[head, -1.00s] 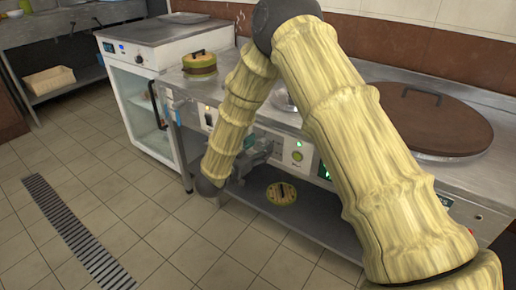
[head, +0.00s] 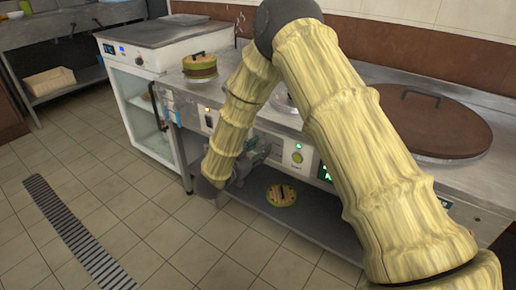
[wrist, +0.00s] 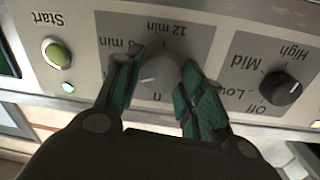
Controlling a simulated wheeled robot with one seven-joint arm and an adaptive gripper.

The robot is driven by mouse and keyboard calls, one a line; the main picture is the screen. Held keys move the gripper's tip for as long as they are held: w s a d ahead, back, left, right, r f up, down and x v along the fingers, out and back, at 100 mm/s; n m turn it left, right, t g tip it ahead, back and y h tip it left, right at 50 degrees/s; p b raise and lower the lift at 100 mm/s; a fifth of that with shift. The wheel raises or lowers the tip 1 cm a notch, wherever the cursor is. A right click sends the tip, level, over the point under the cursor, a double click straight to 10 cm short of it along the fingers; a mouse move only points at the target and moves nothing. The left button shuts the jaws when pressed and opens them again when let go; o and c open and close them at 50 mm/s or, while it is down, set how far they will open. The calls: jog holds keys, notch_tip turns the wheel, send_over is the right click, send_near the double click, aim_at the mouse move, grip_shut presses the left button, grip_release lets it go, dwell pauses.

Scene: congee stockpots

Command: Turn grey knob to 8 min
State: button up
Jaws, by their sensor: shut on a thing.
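The grey knob (wrist: 159,76) sits on a grey printed dial plate on the front panel. In the wrist view its print is upside down, with "12 min" above the knob and a partly covered "min" label at the upper left. My gripper (wrist: 161,72) is shut on the knob, one green-padded finger on each side. In the head view my gripper (head: 258,150) is at the counter front, and my arm hides the knob.
A black knob (wrist: 281,88) with Off, Low, Mid and High marks is close on the right in the wrist view. A green Start button (wrist: 57,53) is on the left.

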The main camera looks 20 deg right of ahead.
jog(key=m+p, duration=0.1)
jog(key=m, duration=0.4)
jog(key=shift+s+y, duration=0.15)
jog(key=shift+y, duration=0.15)
jog(key=m, duration=0.4)
jog(key=shift+d+f+m, duration=0.1)
jog(key=shift+d+m, duration=0.05)
jog(key=shift+m, duration=0.55)
jog(key=o, duration=1)
jog(key=v, duration=1.2)
jog(key=shift+s, duration=0.2)
